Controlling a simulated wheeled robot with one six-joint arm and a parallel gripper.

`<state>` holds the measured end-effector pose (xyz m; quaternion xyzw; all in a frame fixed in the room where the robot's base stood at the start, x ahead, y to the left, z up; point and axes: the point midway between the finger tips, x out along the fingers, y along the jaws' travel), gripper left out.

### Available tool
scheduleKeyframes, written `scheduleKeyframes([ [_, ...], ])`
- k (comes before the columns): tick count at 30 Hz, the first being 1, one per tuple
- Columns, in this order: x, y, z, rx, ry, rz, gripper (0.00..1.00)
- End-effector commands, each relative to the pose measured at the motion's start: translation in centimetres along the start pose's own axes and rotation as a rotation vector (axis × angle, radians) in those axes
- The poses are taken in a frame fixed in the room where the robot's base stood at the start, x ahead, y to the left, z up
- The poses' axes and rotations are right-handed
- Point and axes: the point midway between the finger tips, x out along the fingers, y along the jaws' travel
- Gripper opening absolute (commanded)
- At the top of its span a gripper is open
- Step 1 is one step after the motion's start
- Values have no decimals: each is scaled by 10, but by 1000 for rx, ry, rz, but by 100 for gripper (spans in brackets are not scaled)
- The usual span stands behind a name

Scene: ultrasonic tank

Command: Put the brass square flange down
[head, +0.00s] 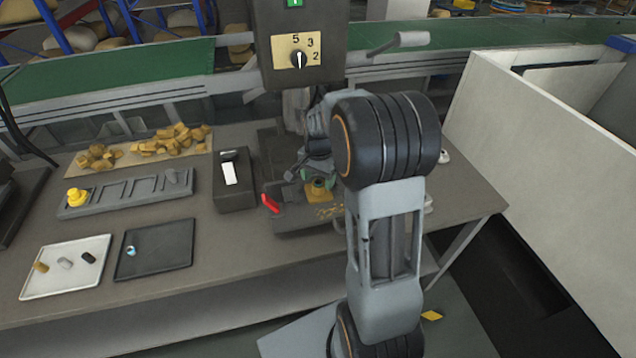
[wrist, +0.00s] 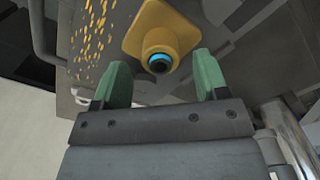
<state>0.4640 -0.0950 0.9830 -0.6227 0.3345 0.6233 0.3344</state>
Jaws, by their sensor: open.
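The brass square flange (wrist: 160,32) is a yellow square plate with a round collar and a blue ring inside its bore. In the head view the flange (head: 319,191) is on the dark grey fixture (head: 290,221) at the right part of the bench, partly hidden by my arm. My gripper (wrist: 162,75) is open, its two green fingers apart on either side of the collar's end. No finger visibly grips it. In the head view my gripper (head: 312,172) is small and partly hidden just above the flange.
Brass chips (wrist: 92,30) lie beside the flange. A red lever (head: 270,203) and a black switch box (head: 232,180) stand to its left. A control box with a dial (head: 298,58) hangs behind. A slotted rack (head: 125,192), white tray (head: 103,284) and black tray (head: 165,262) are further left.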

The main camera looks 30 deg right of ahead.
Motion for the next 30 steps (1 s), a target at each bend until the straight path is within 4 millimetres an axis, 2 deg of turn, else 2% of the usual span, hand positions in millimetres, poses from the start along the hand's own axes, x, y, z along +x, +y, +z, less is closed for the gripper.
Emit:
scheduleKeyframes([
  [3, -25, -1, -1, 0, 4, -4, 67],
  [9, -62, 0, 0, 0, 4, -3, 67],
  [16, -89, 0, 0, -1, 2, -2, 67],
  [19, -99, 2, 8, -38, 13, -12, 67],
  [22, -111, 9, 31, -154, 46, -40, 67],
  [24, -118, 18, 55, -275, 84, -68, 67],
  [30, -120, 49, 118, -636, 202, -133, 67],
])
